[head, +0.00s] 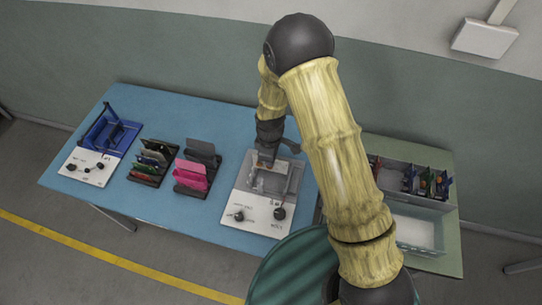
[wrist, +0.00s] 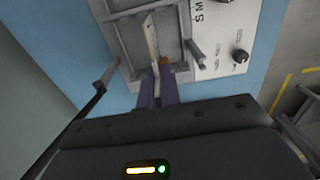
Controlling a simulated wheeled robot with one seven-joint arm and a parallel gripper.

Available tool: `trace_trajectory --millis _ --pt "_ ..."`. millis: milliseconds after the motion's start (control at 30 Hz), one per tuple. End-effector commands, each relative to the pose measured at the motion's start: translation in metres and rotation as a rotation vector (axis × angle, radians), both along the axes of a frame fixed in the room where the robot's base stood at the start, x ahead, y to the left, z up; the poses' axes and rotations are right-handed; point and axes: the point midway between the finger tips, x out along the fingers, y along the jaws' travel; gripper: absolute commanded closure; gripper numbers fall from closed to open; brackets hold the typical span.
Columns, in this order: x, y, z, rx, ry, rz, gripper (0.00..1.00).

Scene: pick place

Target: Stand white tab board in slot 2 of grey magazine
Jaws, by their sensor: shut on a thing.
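My gripper (head: 265,158) reaches down over the grey-and-white test fixture (head: 262,215). In the wrist view its fingers (wrist: 157,92) are shut on a thin upright board (wrist: 151,38), seen nearly edge-on with a pale edge. The board is within the grey frame of the fixture (wrist: 190,20); I cannot tell whether it touches the floor of it. A dark grey rack (head: 203,150) stands left of the fixture, directly behind a pink rack (head: 190,177). I cannot tell for sure which rack is the grey magazine, and its slot numbers are unreadable.
A dark rack (head: 147,172) holds several green and red boards. A blue fixture with a white panel (head: 88,167) stands at the far left. Grey bins (head: 420,200) with several boards are at the right, partly behind my arm. Blue table is bare in front of the racks.

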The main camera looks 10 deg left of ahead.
Motion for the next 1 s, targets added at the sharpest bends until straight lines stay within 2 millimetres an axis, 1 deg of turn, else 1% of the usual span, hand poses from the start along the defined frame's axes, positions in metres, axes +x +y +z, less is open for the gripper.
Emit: trace_trajectory --millis 33,100,233,467,833,1000 --pt "0.0 -0.001 -0.007 0.0 0.0 -0.002 1.0" --pt "0.001 -0.002 -0.012 0.0 0.0 -0.004 1.0" --pt "0.001 -0.001 -0.008 0.0 0.0 -0.004 1.0" --pt "0.001 -0.002 -0.013 0.0 0.0 -0.002 1.0" --pt "0.001 -0.002 -0.013 0.0 0.0 -0.003 1.0" --pt "0.001 -0.002 -0.018 0.0 0.001 -0.003 1.0"
